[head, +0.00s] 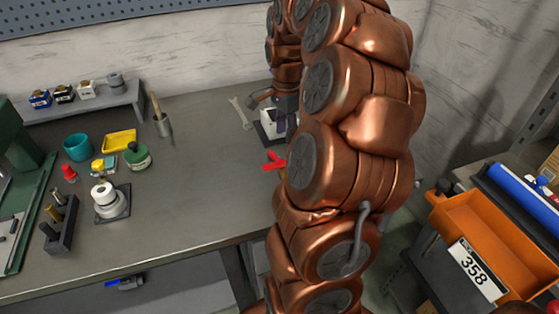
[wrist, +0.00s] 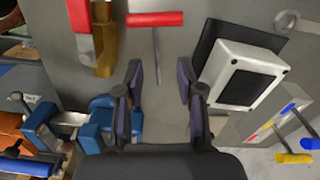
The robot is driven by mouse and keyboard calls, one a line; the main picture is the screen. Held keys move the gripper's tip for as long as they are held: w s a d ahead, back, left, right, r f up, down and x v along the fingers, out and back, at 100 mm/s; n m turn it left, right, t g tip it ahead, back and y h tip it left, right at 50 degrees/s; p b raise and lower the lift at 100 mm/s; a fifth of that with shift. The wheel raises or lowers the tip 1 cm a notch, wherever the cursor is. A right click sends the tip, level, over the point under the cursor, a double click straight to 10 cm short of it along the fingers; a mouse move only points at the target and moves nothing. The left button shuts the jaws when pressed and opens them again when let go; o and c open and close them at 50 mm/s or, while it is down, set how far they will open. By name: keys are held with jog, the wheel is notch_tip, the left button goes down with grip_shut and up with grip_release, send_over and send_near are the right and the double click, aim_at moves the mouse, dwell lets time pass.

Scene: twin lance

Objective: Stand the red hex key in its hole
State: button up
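The red hex key shows in the wrist view as a red bar handle (wrist: 155,19) with a thin grey shaft running down the picture. It appears to lie over the grey bench. My gripper (wrist: 159,68) is open, with its two dark fingers apart and the shaft's lower end in the gap between them in the picture. I cannot tell whether the fingers are at the shaft's height. A grey holder (wrist: 240,128) at the right has coloured marks and carries a blue-handled key (wrist: 290,107) and a yellow-handled key (wrist: 295,158). No empty hole can be made out clearly.
A white box with a dark panel (wrist: 243,75) stands close right of my fingers. A blue clamp-like object (wrist: 95,128) and a red-and-gold piece (wrist: 103,40) are at the left. In the head view, my arm hides much of the bench's right side; the bench middle (head: 205,180) is clear.

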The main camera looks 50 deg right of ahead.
aim_at(284, 156)
jog(key=shift+s+a+f+p, duration=0.15)
jog(key=shift+f+p, duration=0.1)
jog(key=shift+f, duration=0.95)
jog(key=shift+w+a+f+p, duration=0.1)
jog(key=shift+f+p, duration=0.2)
jog(key=shift+f, duration=0.9)
jog(key=shift+s+a+f+p, duration=0.15)
jog(key=shift+f+p, duration=0.1)
jog(key=shift+f, duration=0.95)
grip_shut()
